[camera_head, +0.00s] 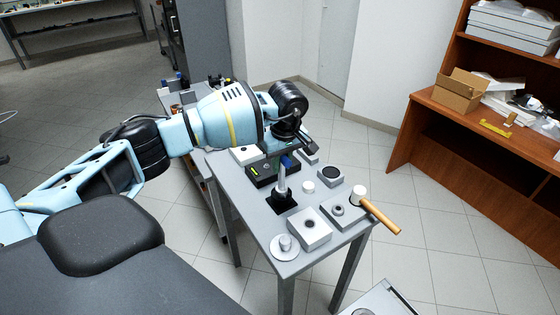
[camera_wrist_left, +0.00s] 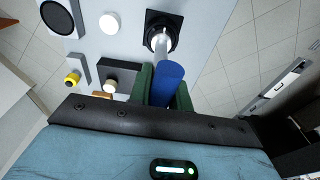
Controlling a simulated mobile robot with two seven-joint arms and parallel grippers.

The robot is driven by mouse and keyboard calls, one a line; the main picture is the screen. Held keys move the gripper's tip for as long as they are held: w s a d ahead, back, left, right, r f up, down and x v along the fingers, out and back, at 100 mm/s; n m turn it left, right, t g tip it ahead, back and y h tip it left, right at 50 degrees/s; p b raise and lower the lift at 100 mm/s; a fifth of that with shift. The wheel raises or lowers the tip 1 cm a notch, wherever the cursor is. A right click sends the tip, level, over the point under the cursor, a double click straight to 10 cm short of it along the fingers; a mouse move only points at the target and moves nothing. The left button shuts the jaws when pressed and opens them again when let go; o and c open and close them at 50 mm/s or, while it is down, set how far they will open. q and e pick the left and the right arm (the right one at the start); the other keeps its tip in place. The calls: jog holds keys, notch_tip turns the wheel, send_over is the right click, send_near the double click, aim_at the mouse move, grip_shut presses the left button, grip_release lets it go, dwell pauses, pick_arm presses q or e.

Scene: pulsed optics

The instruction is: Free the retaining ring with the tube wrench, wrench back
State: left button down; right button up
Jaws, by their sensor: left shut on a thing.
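My left gripper (camera_head: 288,158) is shut on the blue handle of the tube wrench (camera_wrist_left: 168,84), with one dark green finger on each side. The wrench's pale metal tube (camera_head: 282,178) points down from the gripper to the black square mount (camera_head: 284,201) on the grey table. In the left wrist view the tube's far end meets the round middle of the black mount (camera_wrist_left: 152,18). The retaining ring cannot be made out clearly; the tube end covers the mount's middle. I cannot tell whether the tube is seated on it. My right gripper is not in view.
Close around the mount stand a white block with a dark hole (camera_head: 309,230), a round disc with a knob (camera_head: 285,246), a white puck (camera_head: 308,187) and a black box (camera_head: 263,174). A wooden-handled mallet (camera_head: 381,216) overhangs the table's right edge. A brown shelf unit stands right.

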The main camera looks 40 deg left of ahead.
pick_arm(q)
jog(key=shift+r+n, duration=0.25)
jog(key=shift+n, duration=0.95)
jog(key=shift+f+n+p, duration=0.1)
jog(key=shift+n+p, duration=0.25)
jog(key=shift+n, duration=0.35)
jog(key=shift+f+g, duration=0.1)
jog(key=shift+g, duration=0.2)
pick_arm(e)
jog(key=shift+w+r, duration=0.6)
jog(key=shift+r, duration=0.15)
pick_arm(q)
jog(key=n, duration=0.3)
jog(key=shift+d+r+p, duration=0.1)
jog(key=shift+r+p, duration=0.15)
jog(key=shift+p, duration=0.15)
jog(key=n, duration=0.2)
jog(key=shift+n+g, duration=0.3)
jog(key=shift+n, duration=0.1)
jog(key=shift+f+n+p, duration=0.15)
jog(key=shift+n+p, duration=0.15)
jog(key=shift+n, duration=0.3)
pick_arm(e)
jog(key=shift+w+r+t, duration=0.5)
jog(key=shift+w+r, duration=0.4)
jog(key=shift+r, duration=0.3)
